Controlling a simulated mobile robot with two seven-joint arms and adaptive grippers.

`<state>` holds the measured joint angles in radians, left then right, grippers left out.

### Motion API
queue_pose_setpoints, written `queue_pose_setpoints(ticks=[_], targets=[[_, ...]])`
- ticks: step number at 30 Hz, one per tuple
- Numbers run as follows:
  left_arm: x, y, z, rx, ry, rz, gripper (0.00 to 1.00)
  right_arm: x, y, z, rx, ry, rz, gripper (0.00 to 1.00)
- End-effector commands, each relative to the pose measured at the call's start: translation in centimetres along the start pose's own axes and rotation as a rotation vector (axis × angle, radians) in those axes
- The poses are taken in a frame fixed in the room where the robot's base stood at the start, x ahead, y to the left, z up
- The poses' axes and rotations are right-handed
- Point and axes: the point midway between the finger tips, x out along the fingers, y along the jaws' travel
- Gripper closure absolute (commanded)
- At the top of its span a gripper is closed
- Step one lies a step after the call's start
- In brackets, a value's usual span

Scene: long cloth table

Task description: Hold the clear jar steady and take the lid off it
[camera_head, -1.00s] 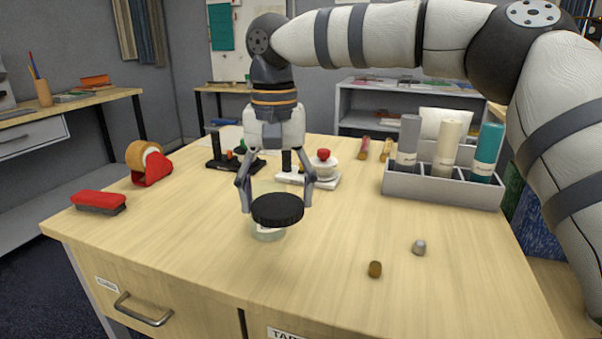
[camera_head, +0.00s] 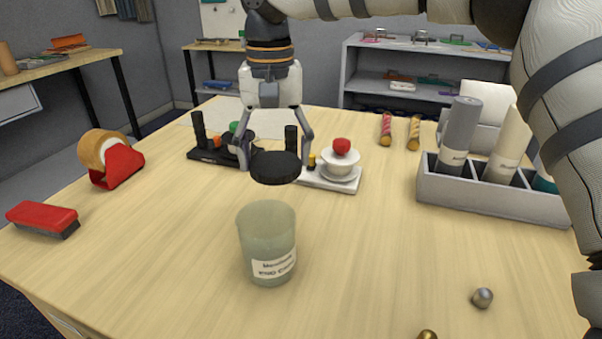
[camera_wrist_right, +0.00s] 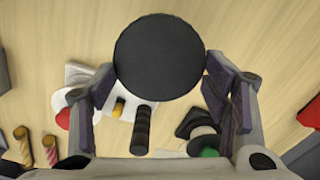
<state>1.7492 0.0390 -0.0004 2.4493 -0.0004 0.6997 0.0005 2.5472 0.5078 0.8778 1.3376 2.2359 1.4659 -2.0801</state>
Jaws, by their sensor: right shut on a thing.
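The clear jar (camera_head: 264,232) stands upright and open-topped on the table, a paper label on its front. The round black lid (camera_head: 276,168) is off the jar, apart from it and behind its rim in the head view. My right gripper (camera_head: 274,158) is shut on the lid, one finger at each side. In the right wrist view the lid (camera_wrist_right: 160,57) lies flat between the fingers of the right gripper (camera_wrist_right: 162,82). My left gripper is in neither view, and nothing touches the jar.
Behind the lid stand a black rack (camera_head: 208,155) and a white stand (camera_head: 325,180) with a bowl and red knob. A grey bin (camera_head: 490,200) holds rolls at right. A tape dispenser (camera_head: 118,165) and red brush (camera_head: 42,218) are left. A metal knob (camera_head: 482,298) lies front right.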

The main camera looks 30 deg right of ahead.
Motion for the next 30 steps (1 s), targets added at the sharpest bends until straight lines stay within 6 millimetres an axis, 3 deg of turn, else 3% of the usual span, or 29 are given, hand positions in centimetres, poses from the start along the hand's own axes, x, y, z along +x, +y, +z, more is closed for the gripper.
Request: queue_pose_setpoints(ticks=[3, 12, 23, 24, 26, 30], targets=[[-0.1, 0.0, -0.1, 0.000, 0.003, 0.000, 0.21, 2.8, 0.1, 0.1, 0.000, -0.002, 0.003, 0.64], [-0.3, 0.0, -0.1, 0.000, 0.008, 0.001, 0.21, 7.9, 0.1, 0.1, 0.000, -0.001, 0.001, 0.64], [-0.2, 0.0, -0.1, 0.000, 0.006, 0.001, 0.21, 8.5, 0.1, 0.0, 0.000, -0.001, -0.001, 0.65], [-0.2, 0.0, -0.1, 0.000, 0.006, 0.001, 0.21, 8.5, 0.0, 0.0, 0.000, -0.001, -0.001, 0.27], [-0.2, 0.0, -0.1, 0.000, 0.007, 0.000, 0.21, 8.4, 0.0, 0.0, 0.000, 0.000, -0.001, 0.13], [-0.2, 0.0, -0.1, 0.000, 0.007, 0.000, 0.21, 8.4, 0.1, 0.0, 0.000, 0.000, -0.001, 0.11]])
